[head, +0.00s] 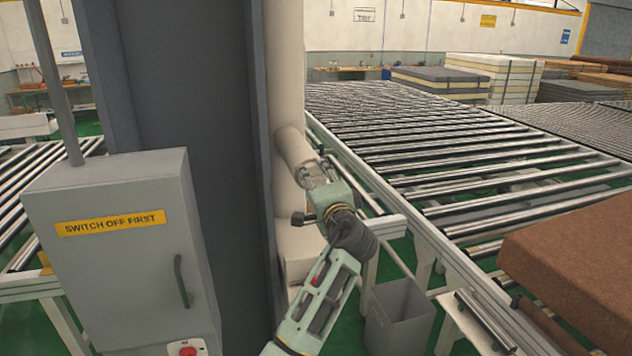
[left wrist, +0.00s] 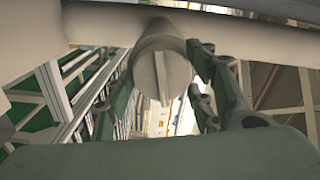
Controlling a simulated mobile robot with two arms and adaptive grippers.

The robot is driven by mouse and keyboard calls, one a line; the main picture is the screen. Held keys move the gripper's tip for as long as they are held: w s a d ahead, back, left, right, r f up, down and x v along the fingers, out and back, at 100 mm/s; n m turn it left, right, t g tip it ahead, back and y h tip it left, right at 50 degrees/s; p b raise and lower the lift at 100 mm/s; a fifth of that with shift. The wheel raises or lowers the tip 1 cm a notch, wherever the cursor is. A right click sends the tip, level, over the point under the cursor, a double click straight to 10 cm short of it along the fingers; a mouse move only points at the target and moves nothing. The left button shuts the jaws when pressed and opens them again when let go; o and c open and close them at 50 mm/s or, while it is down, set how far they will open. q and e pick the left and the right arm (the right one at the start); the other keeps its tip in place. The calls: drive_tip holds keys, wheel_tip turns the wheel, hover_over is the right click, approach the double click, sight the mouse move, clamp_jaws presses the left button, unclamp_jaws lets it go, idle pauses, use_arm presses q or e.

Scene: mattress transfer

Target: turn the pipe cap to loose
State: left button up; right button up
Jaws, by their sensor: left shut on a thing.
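The pipe cap (left wrist: 170,72) shows in the left wrist view as a round cream end with a raised bar across its face. It closes a short stub (head: 292,143) that sticks out from the tall cream pipe (head: 285,60) in the head view. My left gripper (head: 312,172) is at the end of this stub. In the left wrist view its fingers (left wrist: 165,92) stand on both sides of the cap, shut on it. The gripper hides most of the cap in the head view. My right gripper is in neither view.
A grey switch box (head: 110,250) stands left of the dark column (head: 170,110). A roller conveyor (head: 450,150) runs along the right, with a brown mattress (head: 575,255) at the near right. A grey bin (head: 400,318) stands on the green floor below the conveyor edge.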

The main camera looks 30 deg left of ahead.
use_arm(q)
drive_tip(key=shift+f+m, duration=0.45)
drive_tip(key=shift+m, duration=0.65)
drive_tip(key=o, duration=0.9)
drive_tip(key=shift+o, duration=0.8)
drive_tip(key=shift+r, duration=0.15)
drive_tip(key=shift+r, duration=0.1)
drive_tip(key=v, duration=1.2)
